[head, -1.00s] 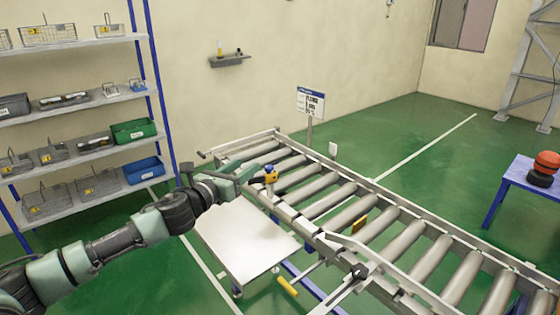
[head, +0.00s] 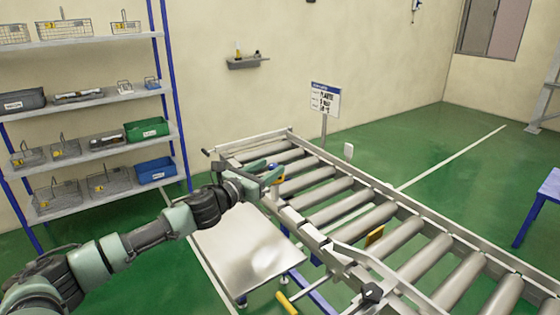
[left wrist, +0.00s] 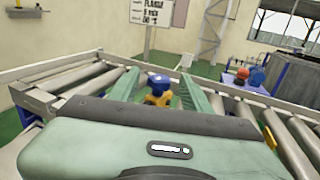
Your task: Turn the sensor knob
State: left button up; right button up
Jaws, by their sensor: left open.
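The sensor is a small yellow body (left wrist: 158,99) with a blue knob (left wrist: 158,83) on top, at the near edge of the roller conveyor. In the head view only a bit of the yellow sensor (head: 278,178) shows beside my gripper, which hides most of it. My left gripper (head: 268,173) is open at the sensor. In the left wrist view its two green fingers (left wrist: 160,88) stand left and right of the knob, with a gap on each side. Whether they reach down around it I cannot tell. My right gripper is not in view.
The roller conveyor (head: 393,251) runs from the centre to the lower right. A pale metal plate (head: 245,250) lies below my left forearm. A sign (head: 325,101) stands behind the conveyor. A shelf (head: 90,99) with baskets and bins stands at the left.

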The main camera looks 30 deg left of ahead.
aim_at(277, 164)
pick_arm(q)
jog(key=w, duration=0.1)
jog(key=w+p, duration=0.1)
jog(key=w, duration=0.3)
jog(key=shift+w+d, duration=0.25)
grip_shut()
